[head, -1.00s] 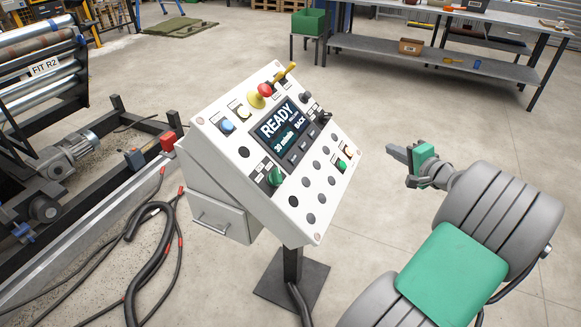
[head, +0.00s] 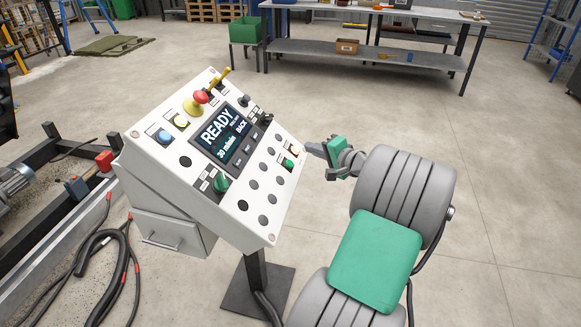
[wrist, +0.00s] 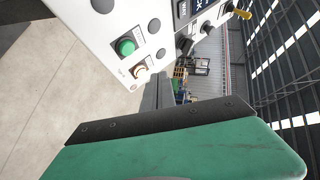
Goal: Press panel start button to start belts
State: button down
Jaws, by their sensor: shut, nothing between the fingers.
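The white tilted control panel (head: 262,212) stands on a post, its screen (head: 224,136) reading "READY". Near its right edge is a small green button (head: 289,162), with a pale orange-ringed button (head: 295,150) just beyond it. The wrist view shows the green button (wrist: 125,46) and the pale button (wrist: 140,71); their labels are too small to read. A larger green knob (head: 221,183) sits at the lower left of the face. My gripper (head: 309,148) is shut and empty, its tips just right of the panel edge near these buttons. Contact is not visible.
A red emergency-stop knob (head: 200,97) and a yellow lever stand at the panel's top. Cables (head: 100,262) lie on the floor at left. A grey workbench (head: 375,57) stands at the back. The floor right of my arm is clear.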

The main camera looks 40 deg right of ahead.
jog(key=shift+w+a+f+b, duration=0.4)
jog(key=shift+w+f, duration=0.1)
jog(key=shift+f, duration=0.25)
jog(key=shift+w+a+f+b, duration=0.35)
jog(key=shift+w+f, duration=0.15)
jog(key=shift+f, duration=0.25)
jog(key=shift+w+a+f+b, duration=0.4)
jog(key=shift+w+f, duration=0.1)
jog(key=shift+f, duration=0.25)
jog(key=shift+w+a+f, duration=0.2)
jog(key=shift+f, duration=0.1)
jog(key=shift+w+a+f, duration=0.15)
jog(key=shift+w+f, duration=0.05)
jog(key=shift+f, duration=0.2)
dwell(1.0)
jog(key=shift+s+d+r+p, duration=0.3)
jog(key=shift+s+r, duration=0.15)
jog(key=shift+r, duration=0.25)
jog(key=shift+r, duration=0.1)
jog(key=r+p, duration=0.1)
jog(key=s+d+r+p, duration=0.1)
jog(key=s+d+r, duration=0.1)
jog(key=shift+s+r+p, duration=0.25)
jog(key=shift+r+p, duration=0.05)
jog(key=shift+p, duration=0.1)
